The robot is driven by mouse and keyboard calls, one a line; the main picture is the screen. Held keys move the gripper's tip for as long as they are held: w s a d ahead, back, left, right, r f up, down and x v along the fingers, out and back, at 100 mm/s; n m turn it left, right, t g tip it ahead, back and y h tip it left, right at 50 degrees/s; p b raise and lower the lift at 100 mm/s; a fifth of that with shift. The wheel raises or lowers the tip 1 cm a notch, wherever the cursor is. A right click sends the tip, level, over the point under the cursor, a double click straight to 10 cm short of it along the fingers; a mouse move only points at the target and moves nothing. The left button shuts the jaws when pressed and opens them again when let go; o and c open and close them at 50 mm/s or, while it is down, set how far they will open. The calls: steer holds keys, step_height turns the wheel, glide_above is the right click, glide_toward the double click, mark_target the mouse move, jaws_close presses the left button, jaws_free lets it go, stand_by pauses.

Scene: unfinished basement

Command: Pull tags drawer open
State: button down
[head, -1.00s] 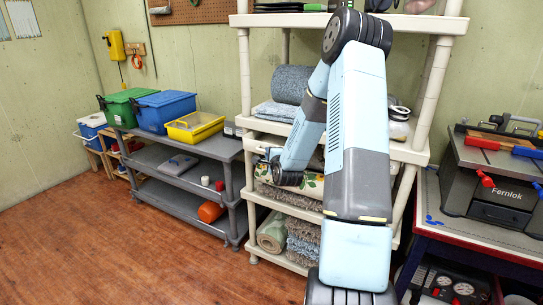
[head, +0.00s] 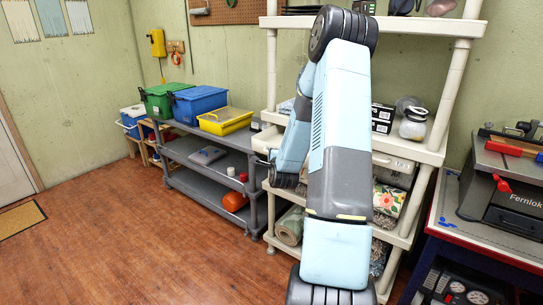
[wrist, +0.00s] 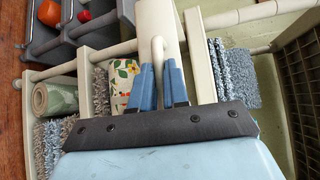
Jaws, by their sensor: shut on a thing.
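A pale, cream-white drawer (wrist: 160,22) shows in the wrist view, directly ahead of my gripper (wrist: 159,70). Its white bar handle (wrist: 158,48) sits between my two blue fingers, which are closed on it. No tags label is readable.
The cream shelf unit (head: 450,92) holds rolled rugs (head: 290,226) low down. A grey shelf (head: 205,196) with bins stands to the left.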

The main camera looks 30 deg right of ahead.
steer(key=shift+s+d+f, duration=0.4)
steer(key=shift+f, duration=0.05)
steer(key=c, duration=1.4)
jaws_free()
steer(key=shift+d, duration=0.15)
steer(key=shift+r, duration=0.15)
steer(key=shift+w+a+r, duration=0.1)
steer(key=shift+w+a, duration=0.05)
steer(key=shift+a, duration=0.05)
